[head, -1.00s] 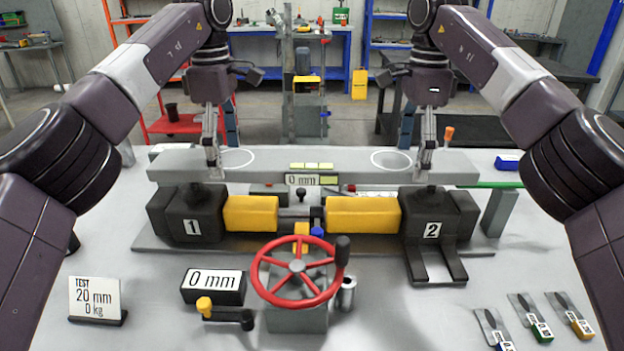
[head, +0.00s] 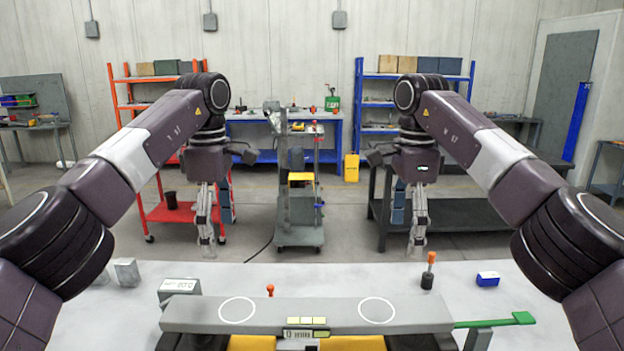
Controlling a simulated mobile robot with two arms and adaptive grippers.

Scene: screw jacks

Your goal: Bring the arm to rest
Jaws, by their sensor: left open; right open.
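My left gripper (head: 206,236) hangs pointing down at the left, beyond the far edge of the table in the picture, with nothing in it. My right gripper (head: 417,240) hangs the same way at the right, also empty. Both arms are raised and bent in from the sides. Below and between the grippers, the grey beam (head: 305,315) with two white circles lies across the jacks. A small display (head: 306,333) at its front reads 0 mm. Yellow parts of the jacks (head: 262,343) show under the beam; the red handwheel is out of view.
Behind are a grey wheeled cart (head: 299,205), a red cart (head: 170,212) and shelves. Open floor lies between.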

